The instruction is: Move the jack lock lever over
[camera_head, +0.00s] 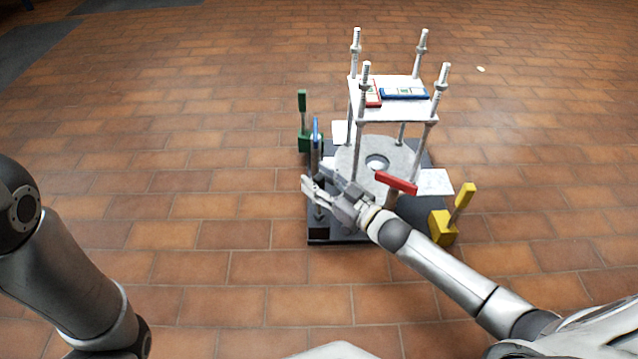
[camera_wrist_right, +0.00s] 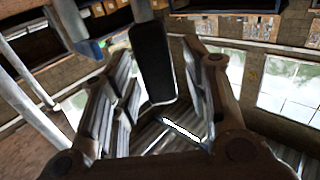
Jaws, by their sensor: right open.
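Several levers stand around the flange stand; the pictures do not mark which is the jack lock lever. A blue upright lever (camera_head: 316,133) rises at the stand's left side, a green one (camera_head: 302,102) behind it, a yellow tilted one (camera_head: 463,202) at the right, and a red bar (camera_head: 396,182) lies across the front. My right gripper (camera_head: 318,178) is open beside the lower part of the blue lever. In the wrist view a dark rounded bar (camera_wrist_right: 153,62) shows between the open fingers; contact cannot be told. My left gripper is out of view.
The stand has a round grey flange (camera_head: 349,157) on a dark base (camera_head: 348,237). Posts carry a white upper plate (camera_head: 398,110) with red and blue framed pieces. A white paper (camera_head: 436,182) lies at the right. The brick floor (camera_head: 200,150) is clear to the left.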

